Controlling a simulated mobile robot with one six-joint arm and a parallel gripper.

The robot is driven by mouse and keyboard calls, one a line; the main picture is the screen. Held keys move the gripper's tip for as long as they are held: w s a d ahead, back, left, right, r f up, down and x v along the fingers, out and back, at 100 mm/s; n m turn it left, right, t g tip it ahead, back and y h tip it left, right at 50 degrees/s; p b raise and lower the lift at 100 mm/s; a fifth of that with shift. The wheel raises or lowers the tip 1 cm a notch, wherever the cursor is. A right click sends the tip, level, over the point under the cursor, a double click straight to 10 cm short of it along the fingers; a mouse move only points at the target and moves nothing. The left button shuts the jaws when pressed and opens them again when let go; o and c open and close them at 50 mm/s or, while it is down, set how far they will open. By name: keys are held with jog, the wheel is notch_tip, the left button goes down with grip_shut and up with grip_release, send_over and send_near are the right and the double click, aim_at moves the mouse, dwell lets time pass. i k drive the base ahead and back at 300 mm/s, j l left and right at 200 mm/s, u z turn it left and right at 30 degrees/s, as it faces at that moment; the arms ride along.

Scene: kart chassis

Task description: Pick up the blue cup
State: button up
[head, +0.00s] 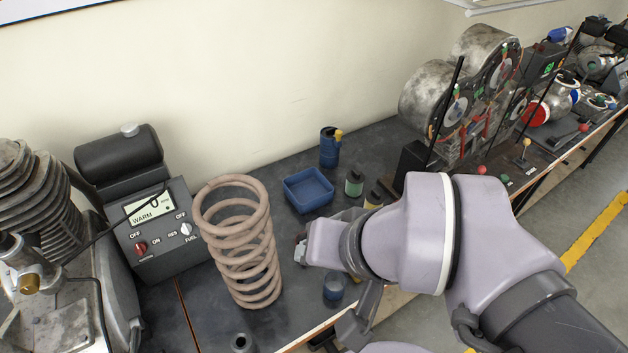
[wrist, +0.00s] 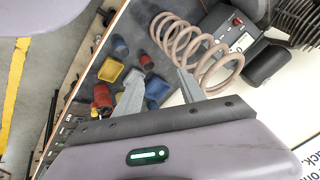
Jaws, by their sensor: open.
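The blue cup (head: 334,290) stands on the dark bench near its front edge, just below my gripper in the head view and partly covered by my arm. In the wrist view, a dark blue round thing (wrist: 120,46) that looks like this cup lies beyond the left fingertip. My gripper (wrist: 158,76) is open, with its two fingers apart and nothing held between them. In the head view, my gripper (head: 302,248) is beside the coil spring, with its fingers mostly hidden by its own body.
A tall coil spring (head: 240,240) stands left of my gripper. A blue tray (head: 308,190) and blue bottle (head: 328,150) are near the wall. A red cup (wrist: 146,61), yellow tray (wrist: 110,70) and red bottle (wrist: 102,98) show in the wrist view. A control box (head: 155,232) stands left.

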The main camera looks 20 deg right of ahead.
aim_at(335, 285)
jog(key=k+l, duration=0.15)
jog(key=i+l+u, duration=0.1)
jog(key=l+u, duration=1.6)
